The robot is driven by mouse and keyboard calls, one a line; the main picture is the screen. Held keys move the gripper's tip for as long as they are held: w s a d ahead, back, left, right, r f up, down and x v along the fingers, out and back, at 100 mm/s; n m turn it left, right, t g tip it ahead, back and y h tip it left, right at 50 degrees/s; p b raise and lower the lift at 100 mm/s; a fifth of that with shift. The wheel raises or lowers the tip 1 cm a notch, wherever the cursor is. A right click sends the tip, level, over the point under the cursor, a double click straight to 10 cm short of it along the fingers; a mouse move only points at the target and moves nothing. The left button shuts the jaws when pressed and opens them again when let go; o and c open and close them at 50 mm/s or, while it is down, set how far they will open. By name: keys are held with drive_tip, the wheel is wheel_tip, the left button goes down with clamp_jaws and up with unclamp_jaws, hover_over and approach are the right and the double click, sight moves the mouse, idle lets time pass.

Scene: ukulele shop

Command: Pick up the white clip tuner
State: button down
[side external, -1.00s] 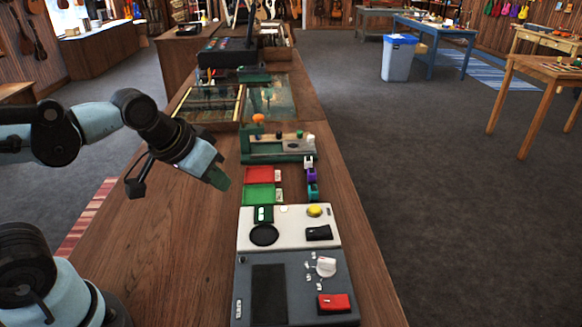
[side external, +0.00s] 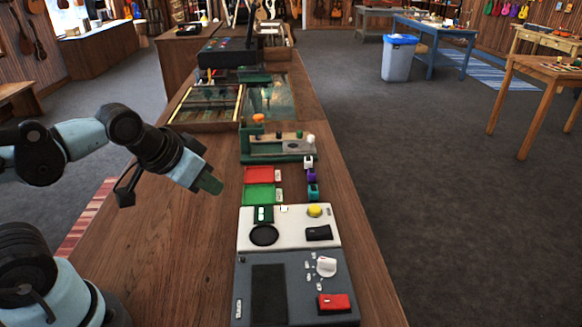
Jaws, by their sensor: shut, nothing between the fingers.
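A small white clip tuner (side external: 308,161) with a dark lower part stands at the far end of a short row on the wooden counter (side external: 190,245). A purple clip tuner (side external: 311,175) and a teal clip tuner (side external: 313,190) stand in front of it in the same row. My gripper (side external: 212,186) is shut and empty above the counter, left of the red and green cards and well apart from the tuners.
A red card (side external: 258,175) and a green card (side external: 259,195) lie between my gripper and the tuners. A green rack (side external: 272,155) stands behind. A light panel (side external: 287,238) and dark panel (side external: 272,300) lie in front. The counter's left side is clear.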

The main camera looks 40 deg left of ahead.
drive_tip(key=c, duration=0.9)
unclamp_jaws()
drive_tip(key=shift+o, duration=0.2)
